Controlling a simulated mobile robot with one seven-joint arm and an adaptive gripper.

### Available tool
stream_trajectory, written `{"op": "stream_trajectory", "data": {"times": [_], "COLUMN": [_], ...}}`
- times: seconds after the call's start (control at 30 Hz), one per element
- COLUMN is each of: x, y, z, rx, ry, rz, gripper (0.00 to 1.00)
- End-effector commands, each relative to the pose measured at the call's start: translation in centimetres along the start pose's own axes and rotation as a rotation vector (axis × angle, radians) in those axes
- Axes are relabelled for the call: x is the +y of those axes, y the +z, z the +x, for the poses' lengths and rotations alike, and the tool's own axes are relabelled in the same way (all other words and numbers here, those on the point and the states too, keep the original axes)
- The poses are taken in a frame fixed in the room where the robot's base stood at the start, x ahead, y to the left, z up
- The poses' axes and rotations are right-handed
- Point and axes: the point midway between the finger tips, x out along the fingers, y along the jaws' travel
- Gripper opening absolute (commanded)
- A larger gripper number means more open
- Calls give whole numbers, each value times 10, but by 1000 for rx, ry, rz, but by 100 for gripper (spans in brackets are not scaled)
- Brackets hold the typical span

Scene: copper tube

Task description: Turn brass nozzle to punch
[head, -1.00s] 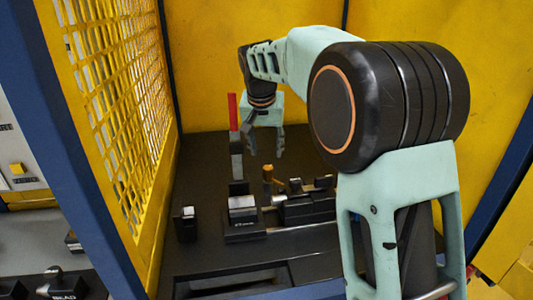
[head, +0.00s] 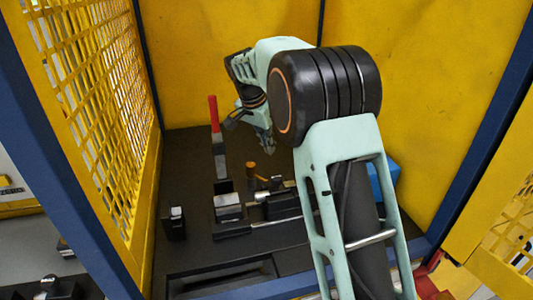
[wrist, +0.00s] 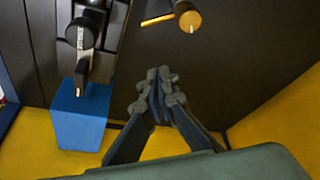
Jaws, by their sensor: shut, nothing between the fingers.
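The brass nozzle (head: 251,168) is a small upright brass-coloured cylinder on the dark bench in the head view. Its round end also shows at the top of the wrist view (wrist: 188,18). My gripper (wrist: 160,75) is shut and empty; its fingertips are just below the brass end in the wrist picture and look apart from it. In the head view my gripper (head: 269,149) hangs behind and to the right of the nozzle, partly hidden by my arm. I cannot tell which part is the punch.
A red-handled upright lever (head: 214,115) stands left of the nozzle. A silver-topped block (head: 228,205) and a dark block (head: 173,224) stand in front. A blue box (wrist: 80,118) is at the right. Yellow mesh (head: 95,120) and yellow walls enclose the bench.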

Motion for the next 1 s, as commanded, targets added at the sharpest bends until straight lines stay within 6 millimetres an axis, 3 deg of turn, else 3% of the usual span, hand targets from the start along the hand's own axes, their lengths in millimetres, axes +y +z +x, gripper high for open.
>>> {"op": "stream_trajectory", "data": {"times": [0.43, 0.7, 1.0], "x": [1, 0, 0], "y": [1, 35, 40], "z": [92, 82, 82], "rx": [-3, 0, 0], "ry": [3, -2, -3], "rz": [-4, -5, -4], "gripper": [0, 0, 0]}}
